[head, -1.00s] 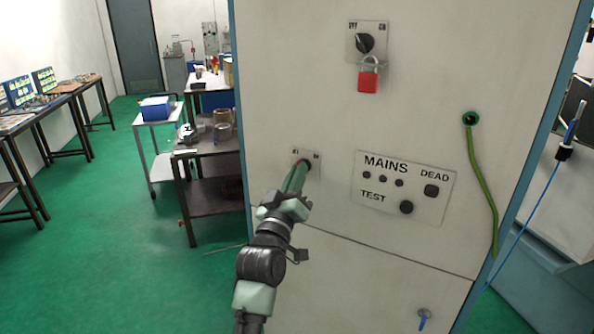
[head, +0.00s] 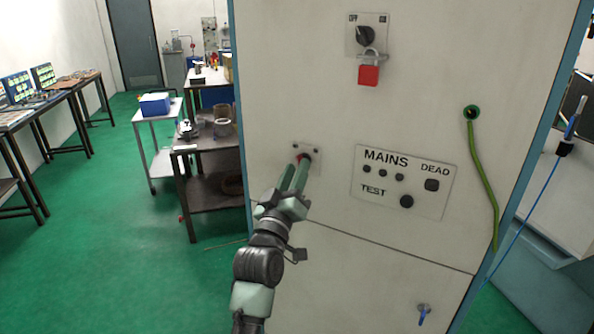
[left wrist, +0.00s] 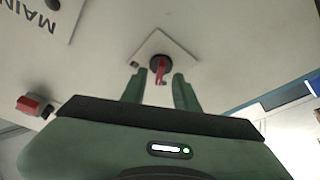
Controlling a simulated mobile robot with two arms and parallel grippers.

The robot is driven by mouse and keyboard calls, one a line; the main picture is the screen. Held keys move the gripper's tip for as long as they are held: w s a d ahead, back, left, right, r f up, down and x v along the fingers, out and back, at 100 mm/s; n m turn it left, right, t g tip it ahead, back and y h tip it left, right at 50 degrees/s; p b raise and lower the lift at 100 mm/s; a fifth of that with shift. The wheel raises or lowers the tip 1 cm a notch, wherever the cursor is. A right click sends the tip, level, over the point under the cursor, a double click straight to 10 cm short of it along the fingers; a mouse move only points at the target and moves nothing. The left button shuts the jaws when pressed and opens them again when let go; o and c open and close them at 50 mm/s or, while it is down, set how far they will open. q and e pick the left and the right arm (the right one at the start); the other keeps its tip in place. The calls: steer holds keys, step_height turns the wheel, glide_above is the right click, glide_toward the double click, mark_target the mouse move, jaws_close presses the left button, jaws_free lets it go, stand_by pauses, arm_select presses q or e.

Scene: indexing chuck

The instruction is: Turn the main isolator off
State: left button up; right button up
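On the pale cabinet front, a small plate (head: 321,161) carries a round dark switch with a red handle (left wrist: 161,69). My left gripper (head: 296,172) is in front of this switch. In the left wrist view its two green fingers (left wrist: 159,91) are apart, with the red handle showing between and beyond them. Contact with the handle cannot be made out. Higher on the cabinet is a black rotary switch (head: 365,35) on an OFF/ON plate, with a red padlock (head: 369,75) hanging below its knob. My right gripper is not in view.
A panel marked MAINS, DEAD and TEST (head: 437,203) is right of the gripper. A green cable (head: 482,165) hangs at the cabinet's right side. A key (head: 424,310) sits low on the cabinet. A dark trolley (head: 207,190) stands to the left; green floor there is open.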

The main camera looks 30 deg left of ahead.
arm_select(q)
steer(key=b+v, duration=0.2)
steer(key=v, duration=0.4)
steer(key=shift+s, duration=0.3)
steer(key=shift+d+f, duration=0.1)
